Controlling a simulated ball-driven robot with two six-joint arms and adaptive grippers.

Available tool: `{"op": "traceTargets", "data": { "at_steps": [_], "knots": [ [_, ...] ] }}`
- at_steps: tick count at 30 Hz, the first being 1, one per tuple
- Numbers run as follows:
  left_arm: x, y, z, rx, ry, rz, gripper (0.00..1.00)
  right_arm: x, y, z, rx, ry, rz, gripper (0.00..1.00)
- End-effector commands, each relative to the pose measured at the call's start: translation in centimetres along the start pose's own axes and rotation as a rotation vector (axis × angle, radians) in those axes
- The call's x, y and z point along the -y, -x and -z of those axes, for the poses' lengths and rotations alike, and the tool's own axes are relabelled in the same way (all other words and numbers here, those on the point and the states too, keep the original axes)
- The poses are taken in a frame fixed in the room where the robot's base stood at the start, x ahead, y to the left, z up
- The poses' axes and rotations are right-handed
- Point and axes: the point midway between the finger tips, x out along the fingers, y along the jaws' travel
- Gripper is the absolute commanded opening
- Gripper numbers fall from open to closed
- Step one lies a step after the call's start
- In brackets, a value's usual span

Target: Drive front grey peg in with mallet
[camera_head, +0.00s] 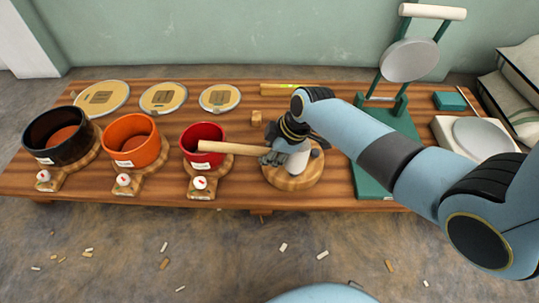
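My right gripper (273,152) reaches in from the right and is shut on the mallet's pale wooden handle (220,147). A round wooden block (290,183) stands on the table just below and right of the gripper. The gripper and arm hide much of the block's top, and I cannot make out the front grey peg clearly. My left gripper is out of view.
A green press (400,118) stands behind my arm. A white-topped scale-like device (482,137) is at right. Small scraps litter the floor.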

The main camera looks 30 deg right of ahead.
Motion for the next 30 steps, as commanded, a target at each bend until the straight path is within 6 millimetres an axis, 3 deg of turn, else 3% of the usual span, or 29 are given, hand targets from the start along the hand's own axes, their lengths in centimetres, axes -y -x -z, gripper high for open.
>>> {"op": "traceTargets", "data": {
  "at_steps": [1,3,7,19,30],
  "knots": [
    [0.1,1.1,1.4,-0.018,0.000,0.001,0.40,-0.7,1.5,0.9,-0.006,0.003,-0.009,0.00],
    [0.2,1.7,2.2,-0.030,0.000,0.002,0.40,-0.8,2.4,1.2,-0.006,0.003,-0.009,0.00],
    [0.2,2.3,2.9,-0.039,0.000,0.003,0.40,-0.8,3.0,1.4,-0.004,0.002,-0.006,0.00],
    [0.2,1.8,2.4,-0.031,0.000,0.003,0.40,-0.4,2.2,0.9,0.004,0.001,0.001,0.00],
    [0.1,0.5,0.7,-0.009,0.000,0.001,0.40,0.0,-0.8,-0.2,0.043,0.011,0.017,0.00]
  ]
}}
